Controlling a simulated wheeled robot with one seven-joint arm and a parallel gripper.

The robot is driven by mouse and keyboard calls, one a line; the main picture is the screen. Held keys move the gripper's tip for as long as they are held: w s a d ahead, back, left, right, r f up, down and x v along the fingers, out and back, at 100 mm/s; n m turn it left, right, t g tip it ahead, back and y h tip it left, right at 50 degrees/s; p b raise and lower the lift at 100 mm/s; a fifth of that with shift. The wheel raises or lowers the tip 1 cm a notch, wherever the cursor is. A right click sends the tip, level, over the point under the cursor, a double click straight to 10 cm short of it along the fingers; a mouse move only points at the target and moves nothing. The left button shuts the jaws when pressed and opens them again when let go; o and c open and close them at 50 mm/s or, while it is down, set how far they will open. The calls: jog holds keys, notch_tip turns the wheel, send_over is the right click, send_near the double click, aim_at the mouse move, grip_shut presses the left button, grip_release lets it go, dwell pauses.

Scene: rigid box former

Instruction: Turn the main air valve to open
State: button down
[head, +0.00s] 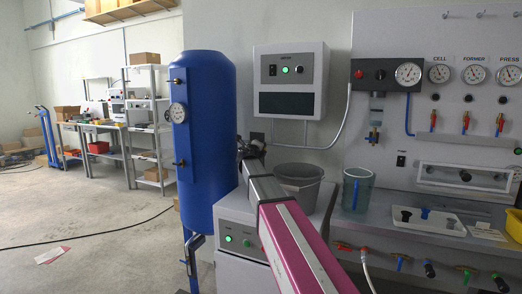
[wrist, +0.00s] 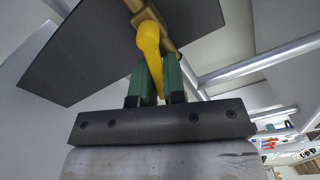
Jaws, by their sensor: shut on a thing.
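The main air valve shows in the wrist view as a yellow lever (wrist: 148,38) on a brass body and pipe (wrist: 138,18), in front of a dark plate (wrist: 88,48). My gripper (wrist: 158,62) has two green fingers, one on each side of the yellow lever. It is shut on the lever, which runs down between the fingers. In the head view my pink and white arm reaches to the wall beside the blue tank. The arm's end covers most of the valve there, and no yellow lever can be made out.
The blue tank (head: 210,120) with a gauge stands close to the left of my arm. A grey bucket (head: 298,182) and a teal jug (head: 355,188) stand on the bench to the right. A control box (head: 290,80) hangs above. Open floor (head: 90,215) lies left.

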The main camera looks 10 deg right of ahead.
dwell(0.5)
jog(key=c, duration=1.2)
grip_release()
jog(key=v, duration=1.1)
jog(key=shift+w, duration=0.1)
